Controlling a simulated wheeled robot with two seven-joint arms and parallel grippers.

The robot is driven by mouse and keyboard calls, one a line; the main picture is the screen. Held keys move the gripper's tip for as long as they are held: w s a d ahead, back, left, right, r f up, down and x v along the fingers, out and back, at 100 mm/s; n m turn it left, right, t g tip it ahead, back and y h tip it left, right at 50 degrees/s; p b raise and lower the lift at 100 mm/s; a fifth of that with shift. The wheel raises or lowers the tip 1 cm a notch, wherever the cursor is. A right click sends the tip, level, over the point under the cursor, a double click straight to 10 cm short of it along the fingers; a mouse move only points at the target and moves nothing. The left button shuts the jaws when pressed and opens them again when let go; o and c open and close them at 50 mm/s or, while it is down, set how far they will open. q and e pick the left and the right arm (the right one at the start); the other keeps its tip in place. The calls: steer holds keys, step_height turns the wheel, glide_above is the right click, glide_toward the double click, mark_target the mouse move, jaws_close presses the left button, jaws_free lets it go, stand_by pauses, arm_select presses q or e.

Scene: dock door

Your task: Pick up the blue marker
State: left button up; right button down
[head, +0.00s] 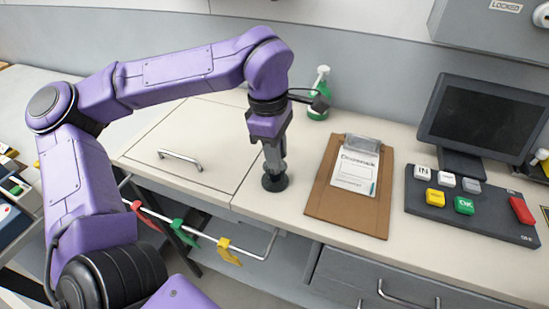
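A small blue-teal stroke (373,188), which may be the blue marker, shows at the lower right of the paper on the brown clipboard (340,215); it is too small to be sure. My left gripper (273,160) points down over the counter, left of the clipboard and apart from it. Directly below its fingers is a dark round-based object (275,182) on or just above the counter near the front edge. The fingers and this object overlap in view, so I cannot tell whether they grip it. My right gripper is out of view.
A green spray bottle (318,105) stands behind the gripper. A dark keypad (470,208) with coloured keys and a monitor (485,115) are at right. A rail (262,255) with red, green and yellow tags runs below the counter edge. The hatch lid (195,140) at left is clear.

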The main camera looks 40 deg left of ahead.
arm_select(q)
jaws_close()
steer(key=shift+r, duration=0.15)
steer(key=shift+r, duration=0.4)
steer(key=r, duration=0.2)
steer(key=shift+s+r, duration=0.2)
steer(key=shift+r, duration=0.1)
steer(key=s+d+r+b, duration=0.3)
steer(key=s+r, duration=0.6)
steer(key=s, duration=0.4)
steer(key=shift+s+d+r, duration=0.15)
steer(key=shift+d+r, duration=0.05)
